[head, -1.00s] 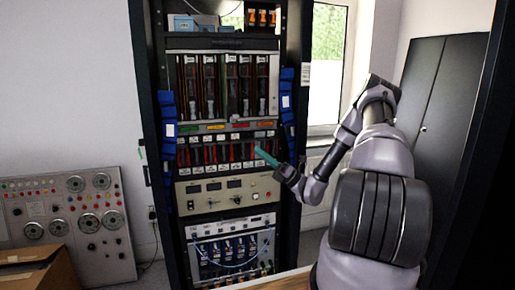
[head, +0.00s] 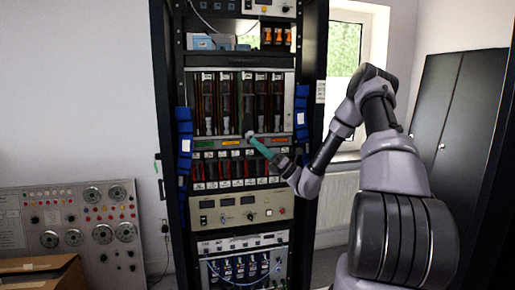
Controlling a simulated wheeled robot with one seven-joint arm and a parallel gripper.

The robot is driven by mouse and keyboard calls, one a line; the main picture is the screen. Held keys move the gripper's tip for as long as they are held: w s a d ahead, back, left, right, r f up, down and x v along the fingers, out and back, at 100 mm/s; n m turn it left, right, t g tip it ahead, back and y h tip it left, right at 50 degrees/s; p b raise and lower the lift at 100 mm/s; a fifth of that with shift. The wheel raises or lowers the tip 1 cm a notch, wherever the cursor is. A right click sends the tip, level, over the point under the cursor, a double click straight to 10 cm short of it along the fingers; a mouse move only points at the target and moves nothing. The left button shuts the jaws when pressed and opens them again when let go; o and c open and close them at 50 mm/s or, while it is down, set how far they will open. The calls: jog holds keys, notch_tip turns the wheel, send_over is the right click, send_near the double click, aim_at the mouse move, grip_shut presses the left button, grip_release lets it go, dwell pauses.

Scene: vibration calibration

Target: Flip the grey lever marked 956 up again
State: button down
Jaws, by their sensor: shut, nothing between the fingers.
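The rack's upper panel (head: 238,73) holds a row of tall dark slots with reddish-brown inner strips. A small pale grey knob (head: 249,134), which looks like a lever end, shows just below the slot row, right of the panel's middle. The number 956 is too small to read, so I cannot tell if this is that lever. My gripper (head: 253,139) is shut, a slim teal tip pointing up and left from the lower right. Its tip is at or very close to the grey knob. I cannot tell whether they touch, and the tip partly hides the panel there.
Coloured labels (head: 204,144) run under the slots, above a row of red and black switches. Blue cable bundles (head: 184,150) hang on both rack sides. A knobbed grey panel (head: 75,228) and cardboard box (head: 40,275) stand left. Dark cabinets (head: 462,115) stand right.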

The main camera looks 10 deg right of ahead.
jog(key=shift+s+r+m+t+h, duration=0.1)
jog(key=shift+r+m+t+h, duration=0.15)
jog(key=shift+m, duration=0.25)
jog(key=shift+s+r+m+t+h, duration=0.1)
jog(key=shift+m+t+h, duration=0.2)
jog(key=shift+m, duration=0.2)
jog(key=shift+r+m+t+h, duration=0.45)
jog(key=shift+m+h, duration=0.4)
jog(key=shift+m, duration=0.15)
jog(key=r+m+h, duration=0.1)
jog(key=m+h, duration=0.1)
jog(key=w+r+m+h, duration=0.1)
jog(key=m+h, duration=0.1)
jog(key=m, duration=0.1)
jog(key=r+m+h, duration=0.1)
jog(key=r+m, duration=0.1)
jog(key=shift+w+r+m+h, duration=0.1)
jog(key=shift+w+m+h, duration=0.05)
jog(key=shift+m+h, duration=0.25)
